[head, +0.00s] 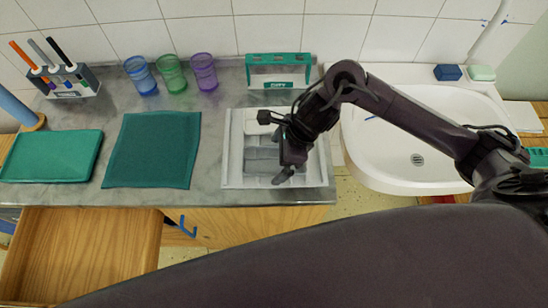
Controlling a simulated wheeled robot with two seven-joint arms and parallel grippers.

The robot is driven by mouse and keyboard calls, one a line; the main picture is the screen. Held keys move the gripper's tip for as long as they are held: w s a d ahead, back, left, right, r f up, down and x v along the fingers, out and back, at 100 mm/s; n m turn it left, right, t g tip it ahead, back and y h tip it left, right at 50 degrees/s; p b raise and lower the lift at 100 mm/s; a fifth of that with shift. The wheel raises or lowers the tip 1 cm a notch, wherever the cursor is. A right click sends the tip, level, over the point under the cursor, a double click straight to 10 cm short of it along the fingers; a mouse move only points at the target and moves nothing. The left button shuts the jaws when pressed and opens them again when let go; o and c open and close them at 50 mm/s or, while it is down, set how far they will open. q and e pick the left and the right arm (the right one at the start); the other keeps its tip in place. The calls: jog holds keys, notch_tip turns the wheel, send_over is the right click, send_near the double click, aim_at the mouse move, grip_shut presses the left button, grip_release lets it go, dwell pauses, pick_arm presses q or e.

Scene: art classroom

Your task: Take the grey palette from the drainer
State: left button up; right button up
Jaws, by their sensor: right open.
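The drainer (227,165) is a pale grey tray on the counter, left of the sink. In it are grey slab-like shapes, which look like the grey palette (262,155); I cannot tell where it ends and the drainer's slats begin. A white piece (257,123) shows at the back of the drainer. My right gripper (287,178) is over the right part of the drainer, fingers pointing down and open, with nothing seen between them. Its arm hides part of the drainer's right side. I cannot tell whether it touches anything. My left gripper is out of view.
The sink (455,105) is right. An open drawer (80,250) juts out front left.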

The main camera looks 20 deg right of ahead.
jog(key=c, duration=1.1)
